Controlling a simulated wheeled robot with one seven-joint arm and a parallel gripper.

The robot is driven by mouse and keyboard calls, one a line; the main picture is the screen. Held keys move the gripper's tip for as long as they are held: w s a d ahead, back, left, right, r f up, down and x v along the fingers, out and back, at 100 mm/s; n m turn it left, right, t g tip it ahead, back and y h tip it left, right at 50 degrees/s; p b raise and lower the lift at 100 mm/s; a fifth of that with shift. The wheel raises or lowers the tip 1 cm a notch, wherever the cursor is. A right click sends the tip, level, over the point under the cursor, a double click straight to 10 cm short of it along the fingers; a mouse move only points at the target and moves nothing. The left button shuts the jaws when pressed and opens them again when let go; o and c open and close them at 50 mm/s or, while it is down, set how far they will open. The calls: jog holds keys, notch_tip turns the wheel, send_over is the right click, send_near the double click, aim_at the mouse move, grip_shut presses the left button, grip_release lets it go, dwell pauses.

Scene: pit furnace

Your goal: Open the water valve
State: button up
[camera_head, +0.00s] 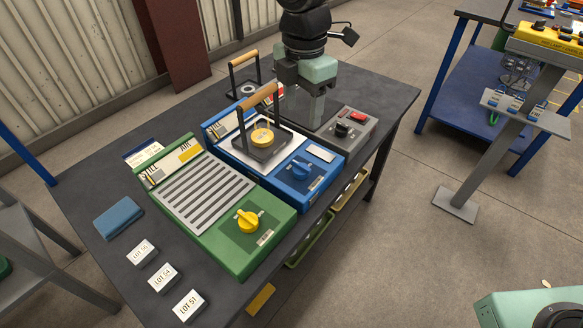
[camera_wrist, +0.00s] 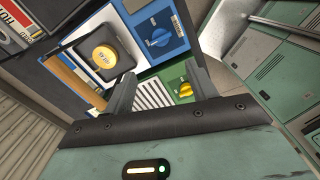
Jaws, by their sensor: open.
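A blue unit (camera_head: 240,158) stands on the dark table and has a blue turn knob (camera_head: 301,168) on its front right panel. This knob also shows in the wrist view (camera_wrist: 161,36), beyond my fingers. I cannot read a label naming it as the water valve. A green unit (camera_head: 195,228) beside it has a yellow turn knob (camera_head: 248,221), which shows between my fingers in the wrist view (camera_wrist: 185,90). My gripper (camera_head: 317,112) is open and empty, pointing down above the back right of the blue unit, apart from both knobs.
A wooden-handled frame (camera_head: 258,96) with a round yellow piece rises from the blue unit. A grey box (camera_head: 348,128) with black and red controls stands right of it. A blue block (camera_head: 118,218) and several white LOT blocks (camera_head: 162,277) lie at the left.

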aim_at(301, 165)
notch_tip(301, 165, down, 16)
jog(key=shift+f+b, duration=0.1)
jog(key=shift+b, duration=0.4)
jog(key=c, duration=0.7)
